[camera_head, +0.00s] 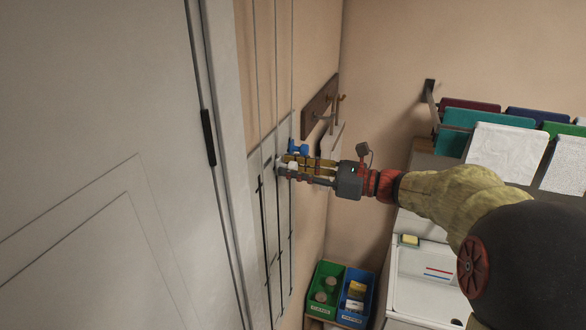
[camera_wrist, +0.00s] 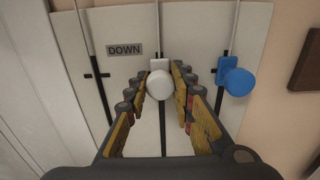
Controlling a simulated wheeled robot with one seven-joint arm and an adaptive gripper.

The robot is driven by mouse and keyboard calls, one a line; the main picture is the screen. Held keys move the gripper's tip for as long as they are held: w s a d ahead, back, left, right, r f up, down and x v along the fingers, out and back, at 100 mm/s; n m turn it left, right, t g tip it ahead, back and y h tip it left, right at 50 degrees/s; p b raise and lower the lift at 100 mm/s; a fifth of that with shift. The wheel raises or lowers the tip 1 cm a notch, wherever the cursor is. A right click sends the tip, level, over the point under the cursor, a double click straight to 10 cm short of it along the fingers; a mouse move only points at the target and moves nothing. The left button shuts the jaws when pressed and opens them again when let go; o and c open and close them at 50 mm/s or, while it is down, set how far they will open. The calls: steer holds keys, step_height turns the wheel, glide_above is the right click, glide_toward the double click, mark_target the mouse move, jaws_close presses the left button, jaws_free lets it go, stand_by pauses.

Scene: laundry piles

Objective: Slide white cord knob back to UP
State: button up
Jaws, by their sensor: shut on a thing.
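The white cord knob (camera_wrist: 160,84) sits on its vertical cord on a pale wall panel (camera_wrist: 128,20). In the wrist view it lies between the two yellow-padded fingers of my gripper (camera_wrist: 159,72), which is shut on it. In the head view my gripper (camera_head: 284,167) reaches left to the panel and largely covers the knob. A DOWN label (camera_wrist: 124,50) is on the panel, left of the knob's cord. No UP label is in view.
A blue knob (camera_wrist: 236,82) is on the cord to the right, close to my fingers; it also shows in the head view (camera_head: 298,148). A hook board (camera_head: 320,108) is beyond. A door (camera_head: 100,160) stands left. Green (camera_head: 318,310) and blue (camera_head: 350,318) bins are below.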

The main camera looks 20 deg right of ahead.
jaws_close()
step_height(320, 180, down, 67)
steer(key=b, duration=2.9)
steer(key=shift+r+b, duration=0.15)
steer(key=shift+b, duration=0.25)
steer(key=o, duration=0.9)
jaws_free()
steer(key=shift+r, duration=0.1)
steer(key=shift+d, duration=0.1)
steer(key=v, duration=1.1)
steer(key=shift+s+d, duration=0.25)
steer(key=shift+d, duration=0.05)
